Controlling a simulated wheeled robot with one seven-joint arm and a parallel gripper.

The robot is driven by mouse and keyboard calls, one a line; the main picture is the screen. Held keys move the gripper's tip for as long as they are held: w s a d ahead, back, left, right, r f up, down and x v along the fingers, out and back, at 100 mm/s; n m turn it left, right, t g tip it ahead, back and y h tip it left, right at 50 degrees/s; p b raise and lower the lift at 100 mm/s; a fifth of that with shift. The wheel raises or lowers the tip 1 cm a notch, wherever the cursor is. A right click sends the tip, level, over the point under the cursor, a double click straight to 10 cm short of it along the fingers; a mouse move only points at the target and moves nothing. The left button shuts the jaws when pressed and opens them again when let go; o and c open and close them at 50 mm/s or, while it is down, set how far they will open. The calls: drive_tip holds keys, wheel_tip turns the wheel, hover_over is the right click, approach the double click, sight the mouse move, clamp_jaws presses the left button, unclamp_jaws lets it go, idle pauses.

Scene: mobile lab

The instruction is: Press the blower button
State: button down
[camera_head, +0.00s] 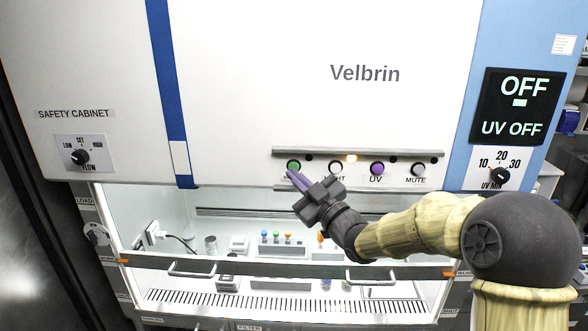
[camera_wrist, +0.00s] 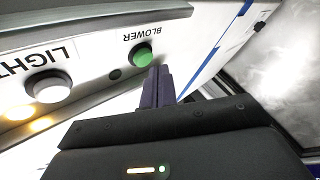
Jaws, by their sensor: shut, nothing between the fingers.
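The green blower button (camera_head: 293,166) is at the left end of the button strip on the white safety cabinet. In the wrist view the green button (camera_wrist: 141,55) sits beside the label BLOWER. My gripper (camera_head: 291,174) is shut and empty, its purple fingers pointing up and left at the button's lower edge. In the wrist view the fingertips of my gripper (camera_wrist: 159,70) are right by the button's edge; I cannot tell whether they touch it. The display (camera_head: 520,105) reads OFF and UV OFF.
A flow knob (camera_head: 79,157) is at left, a UV timer knob (camera_head: 500,176) at right. The cabinet's opening lies below.

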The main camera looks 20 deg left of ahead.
drive_tip(key=shift+w, duration=0.35)
drive_tip(key=shift+w+a+b, duration=0.15)
drive_tip(key=shift+w+b, duration=0.2)
drive_tip(key=shift+w, duration=0.1)
idle(0.9)
idle(0.3)
drive_tip(key=shift+s+d+b, duration=0.2)
drive_tip(key=shift+s+b, duration=0.65)
drive_tip(key=s+b, duration=0.1)
drive_tip(key=s, duration=0.1)
drive_tip(key=s+d+b, duration=0.1)
drive_tip(key=s+b, duration=0.1)
drive_tip(key=s, duration=0.1)
drive_tip(key=shift+d, duration=0.1)
